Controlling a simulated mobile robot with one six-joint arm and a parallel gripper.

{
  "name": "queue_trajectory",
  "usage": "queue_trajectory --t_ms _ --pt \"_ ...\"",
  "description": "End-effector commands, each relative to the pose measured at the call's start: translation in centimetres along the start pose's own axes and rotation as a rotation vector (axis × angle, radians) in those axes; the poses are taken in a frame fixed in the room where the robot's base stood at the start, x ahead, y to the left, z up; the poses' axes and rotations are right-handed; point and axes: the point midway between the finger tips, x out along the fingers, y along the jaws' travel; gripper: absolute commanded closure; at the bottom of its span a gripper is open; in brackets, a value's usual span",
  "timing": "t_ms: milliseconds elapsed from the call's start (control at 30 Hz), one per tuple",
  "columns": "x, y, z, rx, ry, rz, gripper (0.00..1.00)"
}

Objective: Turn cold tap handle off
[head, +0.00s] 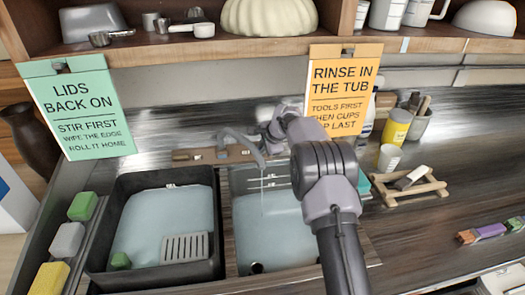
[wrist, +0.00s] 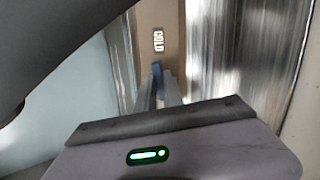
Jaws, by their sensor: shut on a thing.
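The grey tap spout (head: 238,143) rises from a wooden strip (head: 206,155) behind the two basins. A thin stream of water (head: 262,185) falls into the right basin (head: 232,215). My gripper (head: 273,140) is at the right end of the strip, to the right of the spout. In the wrist view, the blue cold tap handle (wrist: 157,80) stands below a label reading COLD (wrist: 158,40). My gripper is shut on this handle, and its grey body hides the lower part. My arm hides the handle in the head view.
The left basin (head: 97,220) holds water, a grey slotted piece (head: 185,248) and a green block. Sponges (head: 68,240) line the far left. An orange sign (head: 345,90) hangs close behind my arm. A yellow container (head: 397,127) and wooden rack (head: 408,187) stand to the right.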

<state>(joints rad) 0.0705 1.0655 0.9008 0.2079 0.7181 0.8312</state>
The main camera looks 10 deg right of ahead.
Motion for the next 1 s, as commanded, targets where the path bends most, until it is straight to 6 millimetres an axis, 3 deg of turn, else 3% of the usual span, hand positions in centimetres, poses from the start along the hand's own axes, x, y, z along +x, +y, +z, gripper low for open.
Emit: queue_trajectory --t_ms 400,933,967,1000 --pt "0.01 0.05 -0.03 0.158 0.001 -0.03 1.0" --pt "-0.01 0.04 -0.02 0.18 0.0 -0.034 1.0" --pt "-0.01 0.04 -0.02 0.18 0.0 -0.034 0.84" --pt "-0.01 0.04 -0.02 0.179 0.0 -0.034 0.76"
